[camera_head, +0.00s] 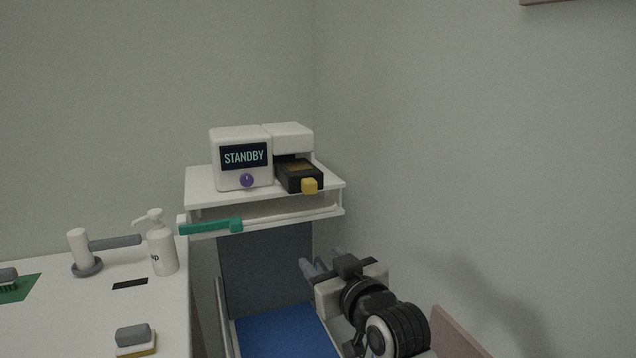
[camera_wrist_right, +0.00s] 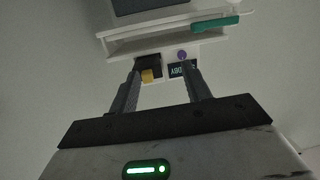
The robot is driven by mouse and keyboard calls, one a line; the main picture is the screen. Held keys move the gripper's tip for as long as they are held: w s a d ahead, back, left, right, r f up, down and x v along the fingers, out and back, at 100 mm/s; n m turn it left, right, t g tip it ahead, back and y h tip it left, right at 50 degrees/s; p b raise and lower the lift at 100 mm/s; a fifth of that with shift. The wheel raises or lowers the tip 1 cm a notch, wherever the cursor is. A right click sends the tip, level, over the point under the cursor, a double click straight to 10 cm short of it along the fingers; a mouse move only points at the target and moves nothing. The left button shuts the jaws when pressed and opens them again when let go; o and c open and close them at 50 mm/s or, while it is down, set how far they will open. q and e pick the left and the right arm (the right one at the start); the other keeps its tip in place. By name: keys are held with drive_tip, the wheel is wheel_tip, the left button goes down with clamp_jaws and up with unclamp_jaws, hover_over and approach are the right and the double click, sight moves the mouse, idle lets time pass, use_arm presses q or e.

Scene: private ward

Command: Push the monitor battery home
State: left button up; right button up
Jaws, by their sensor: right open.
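The white monitor (camera_head: 240,177) stands on a shelf, its screen reading STANDBY, with a purple knob below. The dark battery (camera_head: 299,174) with a yellow end block (camera_head: 309,186) sticks out of the bay at the monitor's right, under a white cover. My right gripper (camera_head: 318,267) is open and empty, in front of and below the shelf, apart from the battery. In the right wrist view the monitor appears upside down, and the yellow block (camera_wrist_right: 148,76) shows between the open fingers, beyond them. My left gripper is not in view.
The white shelf (camera_head: 201,183) has a green handle (camera_head: 211,228) at its front edge. A white counter (camera_head: 60,315) at left bears a pump bottle (camera_head: 161,250) and other items. A blue surface (camera_head: 285,335) lies below the shelf. Walls stand behind and at right.

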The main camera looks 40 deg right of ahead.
drive_tip(key=m+h, duration=0.2)
approach(312, 187)
drive_tip(key=shift+t, duration=0.4)
drive_tip(key=x, duration=0.2)
drive_tip(key=p+x, duration=0.1)
drive_tip(key=x, duration=0.2)
drive_tip(key=p+x, duration=0.1)
drive_tip(key=x, duration=0.2)
drive_tip(key=shift+w+d+f, duration=0.1)
drive_tip(key=shift+w+f, duration=0.1)
drive_tip(key=shift+f, duration=0.15)
drive_tip(key=shift+w+d, duration=0.2)
drive_tip(key=shift+w, duration=0.45)
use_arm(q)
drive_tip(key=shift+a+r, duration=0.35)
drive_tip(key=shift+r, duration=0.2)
use_arm(e)
drive_tip(key=shift+n, duration=0.3)
